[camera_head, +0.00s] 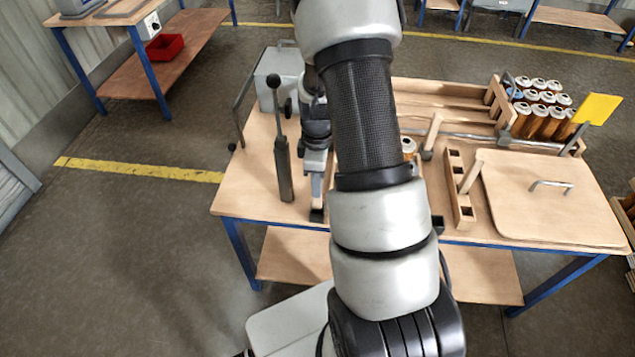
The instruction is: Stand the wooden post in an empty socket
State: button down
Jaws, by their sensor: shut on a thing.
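A wooden block with several square sockets (453,157) stands on the table, right of my arm. A pale wooden post (471,177) rises at a tilt in the picture from the block's middle; other sockets at its ends look empty. Another pale wooden upright (433,131) stands farther back, beside a metal rail. My gripper (317,190) points down over the table's left part, left of my forearm and partly hidden by it. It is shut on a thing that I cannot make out. Whether that thing is a wooden post does not show.
A wooden lid with a handle (530,205) lies at the right. Behind it are a rack of cartridges (540,120) and a yellow plate (598,108).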

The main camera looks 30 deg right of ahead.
jog(key=shift+f, duration=0.2)
jog(key=shift+f+b, duration=2.5)
jog(key=shift+f, duration=0.15)
jog(key=c, duration=1.5)
grip_release()
notch_tip(320, 180, up, 18)
jog(key=shift+f+p, duration=0.25)
jog(key=shift+p, duration=0.5)
